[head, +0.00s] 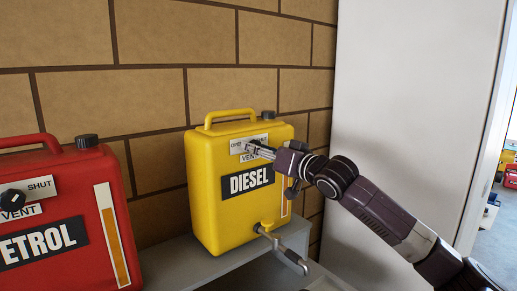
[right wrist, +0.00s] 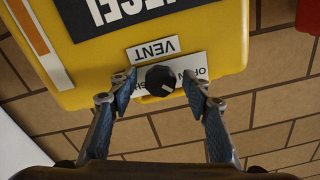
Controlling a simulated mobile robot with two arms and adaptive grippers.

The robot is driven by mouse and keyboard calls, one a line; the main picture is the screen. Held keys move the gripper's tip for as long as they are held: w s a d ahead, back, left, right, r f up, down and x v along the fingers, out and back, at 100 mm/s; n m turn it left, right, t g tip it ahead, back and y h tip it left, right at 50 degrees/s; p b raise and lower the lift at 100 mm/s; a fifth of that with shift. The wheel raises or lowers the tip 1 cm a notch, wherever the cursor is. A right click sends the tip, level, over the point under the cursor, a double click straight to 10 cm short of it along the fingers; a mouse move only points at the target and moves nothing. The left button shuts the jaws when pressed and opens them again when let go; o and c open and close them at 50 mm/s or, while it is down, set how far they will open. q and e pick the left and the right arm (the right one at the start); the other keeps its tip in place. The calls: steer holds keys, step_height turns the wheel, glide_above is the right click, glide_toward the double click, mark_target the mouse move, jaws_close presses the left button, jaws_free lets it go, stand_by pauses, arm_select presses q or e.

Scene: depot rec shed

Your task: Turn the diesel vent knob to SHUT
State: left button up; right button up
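The yellow diesel can (head: 205,190) stands on a grey shelf, with a DIESEL label (head: 248,181) on its front. Its black vent knob (right wrist: 160,80) sits on a white OPEN/SHUT plate (head: 237,146), beside a VENT label (right wrist: 152,49). The right wrist view shows this upside down. A pale mark shows on the knob, on the side towards the OPEN lettering. My right gripper (right wrist: 160,88) is open, with one finger on each side of the knob and small gaps visible. In the head view my right gripper (head: 260,149) hides the knob. My left gripper is not in view.
A red petrol can (head: 110,215) with its own vent knob (head: 12,199) stands to the left. A tap with a lever (head: 285,254) juts from the diesel can's lower front. A brick wall (head: 160,95) is behind; a pale panel (head: 400,90) stands at the right.

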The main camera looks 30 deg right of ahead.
steer(key=c, duration=1)
arm_select(q)
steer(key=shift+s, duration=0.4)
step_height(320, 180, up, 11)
steer(key=p, duration=1.1)
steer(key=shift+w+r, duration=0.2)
arm_select(e)
steer(key=shift+a+r+m, duration=0.1)
steer(key=shift+r+m, duration=0.05)
steer(key=shift+m, duration=8.85)
arm_select(q)
steer(key=shift+p, duration=0.3)
